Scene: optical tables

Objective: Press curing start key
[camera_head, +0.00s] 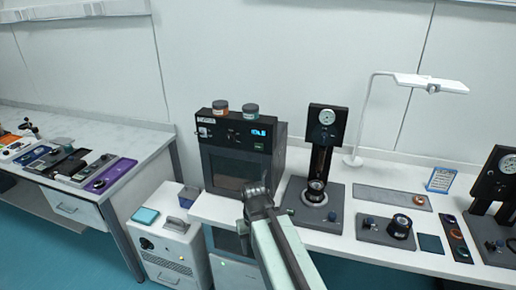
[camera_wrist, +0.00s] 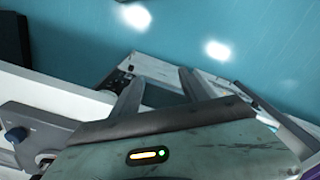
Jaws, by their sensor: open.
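A dark box-shaped unit (camera_head: 237,168) with a windowed front stands on the bench, and I take it to be the curing unit. Its upper front panel (camera_head: 228,143) carries a lit blue display and small controls, too small to tell which is the start key. My gripper (camera_head: 256,188) is in front of the unit's lower right front, below the panel. Whether it touches the unit cannot be told. In the wrist view my gripper (camera_wrist: 160,84) has its two fingers apart with nothing between them. The panel is not recognisable in that view.
Two small jars (camera_head: 220,107) (camera_head: 250,111) stand on the unit. A gauge stand (camera_head: 325,150) is close to its right. A lamp (camera_head: 420,84) stands further right. A white floor cabinet (camera_head: 168,248) is at the lower left. Teal floor (camera_head: 65,240) is open at left.

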